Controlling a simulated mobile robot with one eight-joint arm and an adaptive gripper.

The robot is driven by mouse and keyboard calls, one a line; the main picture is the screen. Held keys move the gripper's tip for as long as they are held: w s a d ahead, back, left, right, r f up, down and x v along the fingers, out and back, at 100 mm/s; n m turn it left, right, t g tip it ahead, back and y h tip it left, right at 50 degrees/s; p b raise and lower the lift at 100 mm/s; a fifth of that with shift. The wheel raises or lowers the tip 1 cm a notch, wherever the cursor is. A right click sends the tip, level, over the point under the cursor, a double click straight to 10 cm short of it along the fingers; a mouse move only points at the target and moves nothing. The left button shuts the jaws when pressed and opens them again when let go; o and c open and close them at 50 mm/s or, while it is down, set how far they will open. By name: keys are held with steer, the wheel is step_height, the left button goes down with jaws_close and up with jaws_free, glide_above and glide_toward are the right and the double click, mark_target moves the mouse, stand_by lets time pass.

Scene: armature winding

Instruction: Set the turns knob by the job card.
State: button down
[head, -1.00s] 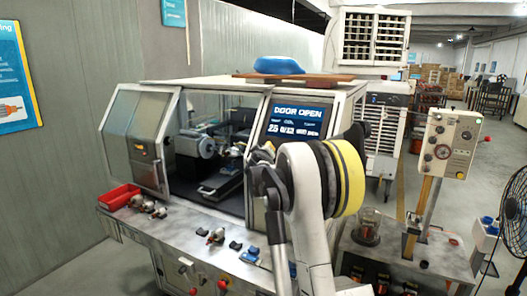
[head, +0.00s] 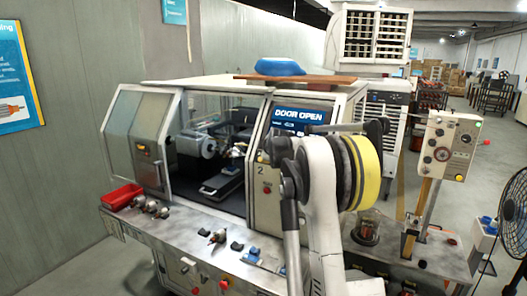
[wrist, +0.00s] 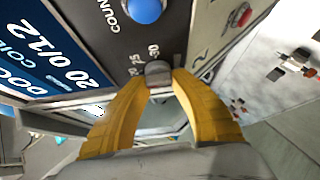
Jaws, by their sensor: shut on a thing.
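The turns knob (wrist: 158,70) is a small grey knob on the dark panel in the wrist view, with the numbers 25 and 30 beside it. A further number is partly hidden. My gripper (wrist: 160,82) has its yellow fingers shut on the knob from both sides, which hides its pointer. The blue screen (wrist: 40,45) next to the panel appears to read 20 and 0/12 in the wrist view. In the head view the screen (head: 297,116) reads DOOR OPEN, and my arm covers its lower part, the knob and the gripper. I cannot make out a job card.
A blue button (wrist: 146,10) sits near the knob, by a label starting COUN. A red button (wrist: 241,16) is on the lighter panel beyond. The winding machine (head: 205,88) has an open door. A red tray (head: 121,196) stands on its front ledge. A control box (head: 447,147) stands right.

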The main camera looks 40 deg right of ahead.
steer(key=n+g+p, duration=0.1)
steer(key=n, duration=0.1)
steer(key=n+g+y+p, duration=0.1)
steer(key=n+p, duration=0.1)
steer(key=shift+n+g+y, duration=0.3)
steer(key=shift+n, duration=0.1)
steer(key=shift+s+f+n+g+y+p, duration=0.1)
steer(key=shift+n+g+y+p, duration=0.2)
steer(key=shift+n+g+p, duration=0.5)
steer(key=shift+n, duration=0.3)
steer(key=c, duration=1.1)
jaws_free()
steer(key=shift+d+f, duration=0.1)
steer(key=shift+o, duration=0.2)
steer(key=v, duration=1.2)
